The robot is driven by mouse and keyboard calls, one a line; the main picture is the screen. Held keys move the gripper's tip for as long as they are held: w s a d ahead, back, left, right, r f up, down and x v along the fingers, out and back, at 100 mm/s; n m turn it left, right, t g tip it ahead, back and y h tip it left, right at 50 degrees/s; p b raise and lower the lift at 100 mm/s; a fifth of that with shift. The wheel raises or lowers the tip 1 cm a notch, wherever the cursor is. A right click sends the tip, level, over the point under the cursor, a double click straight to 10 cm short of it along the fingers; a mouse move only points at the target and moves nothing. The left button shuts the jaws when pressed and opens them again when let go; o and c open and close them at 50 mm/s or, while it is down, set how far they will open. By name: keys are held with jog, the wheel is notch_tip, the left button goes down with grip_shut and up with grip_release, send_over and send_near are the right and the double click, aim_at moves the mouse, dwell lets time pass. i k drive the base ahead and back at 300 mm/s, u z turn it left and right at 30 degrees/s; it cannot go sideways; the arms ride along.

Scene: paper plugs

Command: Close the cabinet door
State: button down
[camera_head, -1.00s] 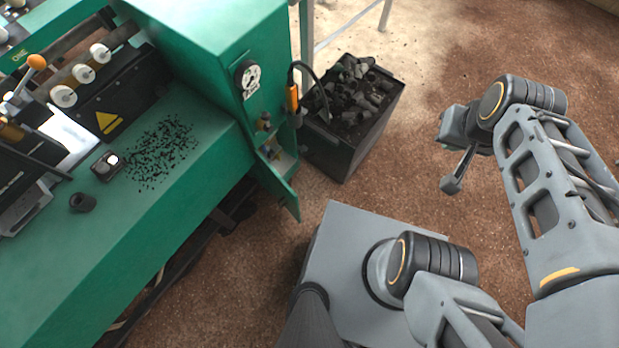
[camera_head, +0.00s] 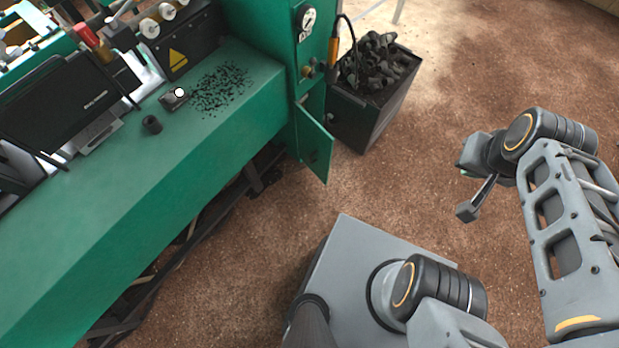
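The cabinet door (camera_head: 314,146) is a small green panel low on the side of the green machine cabinet (camera_head: 291,75). It stands ajar, swung out toward my base, with a narrow part of the opening showing above it. My gripper (camera_head: 468,211) is at the right, over the brown floor, well apart from the door. One finger shows hanging down; the rest of the gripper is hidden behind the wrist, so its opening cannot be told. Nothing is seen held in it.
A dark bin (camera_head: 372,110) full of black plugs stands right behind the door, beside the cabinet. A gauge (camera_head: 308,19) and an orange handheld device (camera_head: 332,48) are on the cabinet side. Brown floor between door and gripper is clear.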

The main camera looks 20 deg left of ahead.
aim_at(315, 145)
jog(key=k, duration=0.5)
jog(key=u, duration=2.05)
jog(key=i, duration=0.5)
jog(key=u, duration=0.05)
